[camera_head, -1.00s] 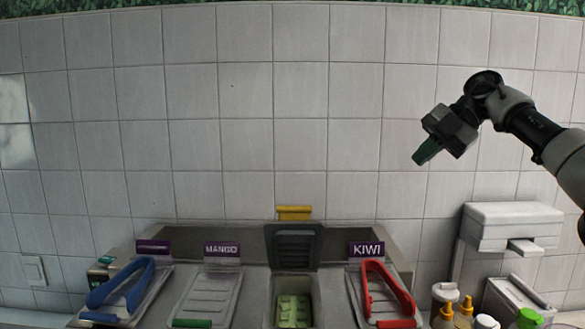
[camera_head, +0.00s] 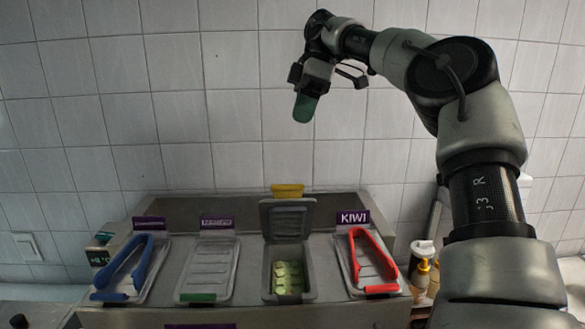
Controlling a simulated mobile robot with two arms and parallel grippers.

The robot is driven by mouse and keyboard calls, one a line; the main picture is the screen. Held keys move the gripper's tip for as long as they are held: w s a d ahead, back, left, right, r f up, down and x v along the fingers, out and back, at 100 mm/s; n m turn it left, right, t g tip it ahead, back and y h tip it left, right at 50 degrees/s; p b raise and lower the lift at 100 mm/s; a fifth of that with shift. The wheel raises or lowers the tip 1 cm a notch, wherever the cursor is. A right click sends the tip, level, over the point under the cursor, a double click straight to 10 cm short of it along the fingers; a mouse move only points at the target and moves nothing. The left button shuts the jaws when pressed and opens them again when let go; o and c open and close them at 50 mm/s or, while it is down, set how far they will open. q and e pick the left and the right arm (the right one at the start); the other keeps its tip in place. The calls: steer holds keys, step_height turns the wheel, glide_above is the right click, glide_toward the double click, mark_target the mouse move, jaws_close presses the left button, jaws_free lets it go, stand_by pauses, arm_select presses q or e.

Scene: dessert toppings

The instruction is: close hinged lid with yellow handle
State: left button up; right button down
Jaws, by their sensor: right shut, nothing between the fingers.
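The hinged lid (camera_head: 289,218) stands open and upright at the back of the middle-right compartment. Its yellow handle (camera_head: 287,190) is at the top edge. The open compartment (camera_head: 268,272) below holds pale green pieces (camera_head: 288,277). My right gripper (camera_head: 304,108) is shut and empty, with green fingertips pointing down. In the picture it is above the yellow handle and apart from it, in front of the tiled wall. My left gripper is not in view.
Blue tongs (camera_head: 128,267) lie on the left lid and red tongs (camera_head: 370,262) on the right one. A closed lid with a green handle (camera_head: 198,297) lies between. Bottles (camera_head: 421,262) stand at the right. The wall (camera_head: 180,100) is behind.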

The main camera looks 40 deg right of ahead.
steer(key=p+x, duration=0.1)
steer(key=x, duration=0.2)
steer(key=s+p+x, duration=0.1)
steer(key=x, duration=0.3)
steer(key=s+x, duration=0.1)
steer(key=x, duration=0.3)
steer(key=shift+a+r+p, duration=0.15)
steer(key=shift+a+p, duration=0.2)
steer(key=shift+p, duration=0.05)
steer(key=shift+d, duration=0.1)
